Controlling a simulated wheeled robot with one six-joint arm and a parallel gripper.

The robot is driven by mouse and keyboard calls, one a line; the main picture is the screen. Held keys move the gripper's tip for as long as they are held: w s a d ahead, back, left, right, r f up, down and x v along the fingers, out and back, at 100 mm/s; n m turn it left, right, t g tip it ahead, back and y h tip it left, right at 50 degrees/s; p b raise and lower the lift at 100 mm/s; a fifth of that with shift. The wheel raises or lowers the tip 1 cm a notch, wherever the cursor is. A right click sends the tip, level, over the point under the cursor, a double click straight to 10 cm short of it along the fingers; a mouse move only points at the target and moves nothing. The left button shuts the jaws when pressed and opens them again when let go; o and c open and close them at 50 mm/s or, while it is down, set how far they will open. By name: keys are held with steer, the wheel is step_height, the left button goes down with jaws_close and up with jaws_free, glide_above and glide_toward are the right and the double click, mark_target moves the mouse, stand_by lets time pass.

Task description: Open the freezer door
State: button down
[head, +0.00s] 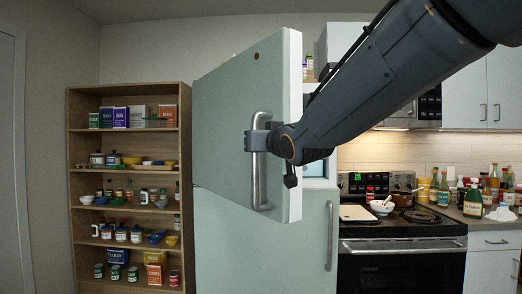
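The pale green freezer door (235,90) is the upper door of the fridge. It stands swung open toward me, with its edge facing me and a gap behind it at the right. Its metal handle (263,190) is a vertical bar near the free edge. My gripper (258,138) is at the upper middle of this handle, with its fingers around the bar, and appears shut on it. My arm comes in from the upper right and hides part of the opening. The freezer's inside is mostly hidden behind the door and arm.
The lower fridge door (265,240) is closed, with its own handle (329,236). A wooden shelf (128,97) with boxes, jars and bowls stands at the left. A black stove (400,270) is at the right, beside a counter with several bottles (473,200).

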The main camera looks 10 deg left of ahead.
steer(key=shift+s+a, duration=0.2)
steer(key=shift+a, duration=0.1)
steer(key=c, duration=1.6)
jaws_free()
steer(key=shift+c, duration=0.2)
steer(key=b+v, duration=0.2)
steer(key=v, duration=0.5)
steer(key=shift+s+d, duration=0.2)
steer(key=shift+s, duration=0.15)
steer(key=shift+r, duration=0.1)
